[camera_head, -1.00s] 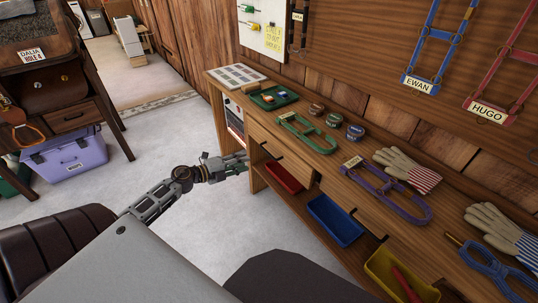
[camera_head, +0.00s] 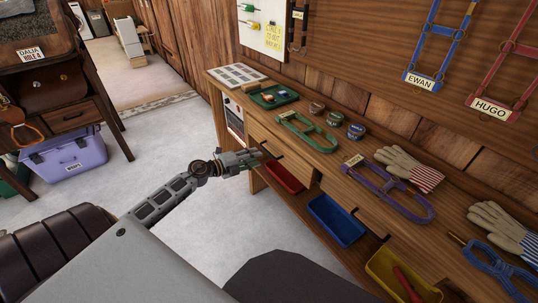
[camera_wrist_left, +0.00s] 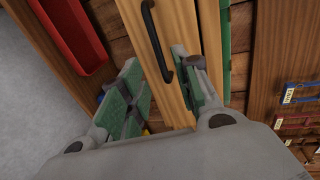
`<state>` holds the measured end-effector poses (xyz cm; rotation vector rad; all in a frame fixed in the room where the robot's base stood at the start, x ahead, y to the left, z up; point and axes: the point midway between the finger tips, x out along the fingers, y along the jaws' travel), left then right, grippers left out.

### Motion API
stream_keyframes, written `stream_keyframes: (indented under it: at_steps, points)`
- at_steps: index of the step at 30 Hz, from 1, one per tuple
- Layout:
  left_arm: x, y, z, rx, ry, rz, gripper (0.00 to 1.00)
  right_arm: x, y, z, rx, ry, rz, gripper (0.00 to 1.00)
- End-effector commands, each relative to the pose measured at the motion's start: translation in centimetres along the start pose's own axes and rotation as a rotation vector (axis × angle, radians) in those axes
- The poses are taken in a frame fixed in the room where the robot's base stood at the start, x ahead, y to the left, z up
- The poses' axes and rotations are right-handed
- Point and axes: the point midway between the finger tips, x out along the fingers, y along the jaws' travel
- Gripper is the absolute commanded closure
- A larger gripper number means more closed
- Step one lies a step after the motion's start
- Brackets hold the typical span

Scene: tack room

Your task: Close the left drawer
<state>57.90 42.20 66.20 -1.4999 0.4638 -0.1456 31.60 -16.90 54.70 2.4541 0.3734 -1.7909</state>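The left drawer (camera_head: 284,146) is a light wood front under the bench top, with a dark bar handle (camera_wrist_left: 156,40). How far out it stands is hard to tell. My left gripper (camera_head: 260,156) is at the drawer's left part, close to the handle. In the left wrist view its two green-padded fingers (camera_wrist_left: 165,78) are apart, with the drawer front beyond them. The handle's near end lies between the fingers; contact is unclear. Nothing is held. My right gripper is in neither view.
A red bin (camera_head: 284,178), a blue bin (camera_head: 335,220) and a yellow bin (camera_head: 400,275) sit below the drawers. The bench top (camera_head: 330,165) carries a green tray (camera_head: 272,97), halters and gloves. Bare floor lies left of the bench.

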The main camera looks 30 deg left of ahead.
Motion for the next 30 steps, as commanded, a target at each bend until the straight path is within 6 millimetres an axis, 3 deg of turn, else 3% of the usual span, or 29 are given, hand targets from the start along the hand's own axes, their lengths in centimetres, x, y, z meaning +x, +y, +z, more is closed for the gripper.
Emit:
stream_keyframes:
  at_steps: [13, 30]
  points:
    - [3.2, 0.0, 0.0, 0.0, 0.0, -0.001, 0.68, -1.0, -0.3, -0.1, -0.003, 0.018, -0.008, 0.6]
    - [7.0, 0.1, 0.0, -0.001, 0.0, -0.001, 0.68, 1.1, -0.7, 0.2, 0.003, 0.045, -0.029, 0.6]
